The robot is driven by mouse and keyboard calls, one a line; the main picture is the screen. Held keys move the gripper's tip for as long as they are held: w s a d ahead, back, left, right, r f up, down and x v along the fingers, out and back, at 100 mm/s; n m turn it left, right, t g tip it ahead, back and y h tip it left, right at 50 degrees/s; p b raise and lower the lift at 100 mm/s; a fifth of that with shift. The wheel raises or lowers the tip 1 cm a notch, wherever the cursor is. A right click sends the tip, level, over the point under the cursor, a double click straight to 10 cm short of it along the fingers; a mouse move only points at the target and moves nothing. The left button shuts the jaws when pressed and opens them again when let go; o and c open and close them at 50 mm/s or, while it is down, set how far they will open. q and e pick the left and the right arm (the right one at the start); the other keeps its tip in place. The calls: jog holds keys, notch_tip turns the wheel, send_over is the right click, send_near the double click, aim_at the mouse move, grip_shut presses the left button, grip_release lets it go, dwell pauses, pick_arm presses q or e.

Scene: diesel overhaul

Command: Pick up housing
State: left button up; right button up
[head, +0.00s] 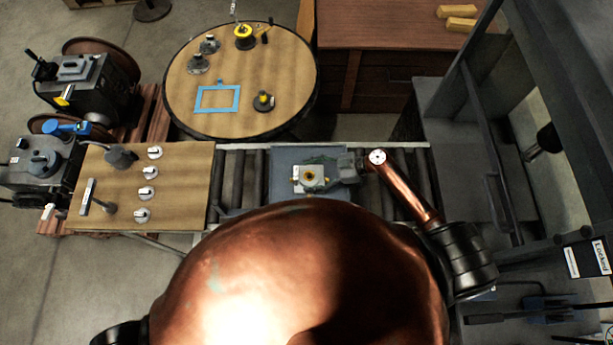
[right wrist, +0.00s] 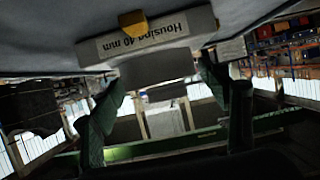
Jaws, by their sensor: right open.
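The housing (head: 314,180), a pale block with yellow parts and a dark round opening, sits on a grey plate (head: 283,159) over the roller conveyor. In the right wrist view a pale strip labelled "Housing 40 mm" (right wrist: 150,38) shows close ahead, with a grey block (right wrist: 157,67) below it. My right gripper (head: 345,167) is at the housing's right side. In the wrist view its fingers (right wrist: 162,80) are apart, with the grey block between or just beyond their tips; contact cannot be told. My left gripper is not in view.
A wooden board (head: 185,185) with several small parts lies left of the conveyor rollers (head: 238,185). A round table (head: 275,60) with parts and a blue frame (head: 218,98) stands behind. A grey machine frame (head: 470,130) stands right. My copper-coloured body hides the near side.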

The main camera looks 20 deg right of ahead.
jog(key=shift+w+a+f, duration=0.15)
jog(key=shift+a+f, duration=0.1)
jog(key=shift+a, duration=0.4)
grip_shut()
dwell(0.4)
jog(key=shift+w+r, duration=0.1)
